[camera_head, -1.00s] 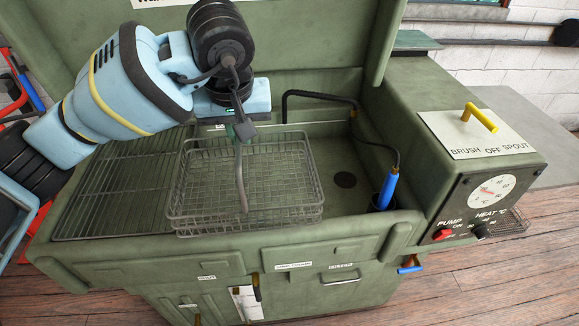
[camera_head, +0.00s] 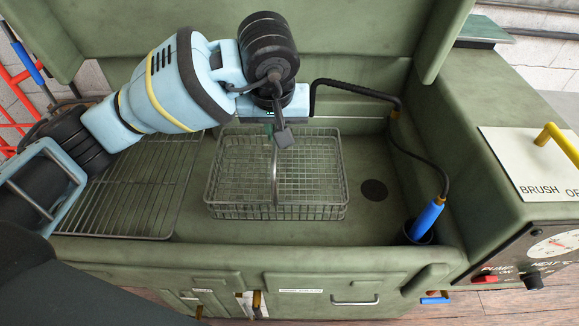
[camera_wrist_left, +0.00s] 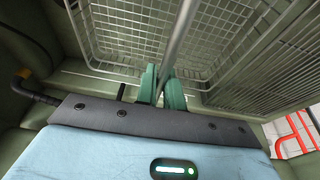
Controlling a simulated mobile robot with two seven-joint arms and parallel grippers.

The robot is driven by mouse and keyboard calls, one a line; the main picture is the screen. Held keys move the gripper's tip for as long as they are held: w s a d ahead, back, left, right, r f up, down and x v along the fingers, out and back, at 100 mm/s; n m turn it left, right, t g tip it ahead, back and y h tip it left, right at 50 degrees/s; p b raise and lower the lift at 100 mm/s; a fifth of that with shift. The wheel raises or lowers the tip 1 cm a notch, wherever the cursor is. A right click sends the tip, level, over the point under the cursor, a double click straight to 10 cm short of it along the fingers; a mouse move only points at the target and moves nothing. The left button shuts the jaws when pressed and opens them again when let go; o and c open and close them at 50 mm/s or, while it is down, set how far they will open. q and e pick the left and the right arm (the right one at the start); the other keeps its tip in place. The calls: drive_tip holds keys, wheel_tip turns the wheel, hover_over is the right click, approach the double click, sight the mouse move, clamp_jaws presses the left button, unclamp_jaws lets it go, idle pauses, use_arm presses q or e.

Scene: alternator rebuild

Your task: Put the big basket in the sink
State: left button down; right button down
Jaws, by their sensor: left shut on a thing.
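The big basket (camera_head: 315,190) is a rectangular wire basket with a raised bar handle across its middle. In the head view it is inside the green sink (camera_head: 385,222), right of the wire rack, and looks level. I cannot tell whether it touches the sink floor. My left gripper (camera_head: 279,136) is above the far end of the handle, shut on it. In the left wrist view the green fingers (camera_wrist_left: 162,90) close around the handle bar, with the basket (camera_wrist_left: 130,35) beyond them. My right gripper is not in view.
A wire rack (camera_head: 135,190) covers the sink's left part. A black hose (camera_head: 352,84) runs along the back to a blue-handled brush (camera_head: 427,217) at the right. A drain (camera_head: 374,190) lies right of the basket. A control box (camera_head: 515,250) stands at the far right.

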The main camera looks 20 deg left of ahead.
use_arm(q)
hover_over(279, 177)
drive_tip(key=shift+f, duration=3.8)
drive_tip(key=c, duration=1.5)
unclamp_jaws()
drive_tip(key=v, duration=1.2)
drive_tip(key=shift+s, duration=0.1)
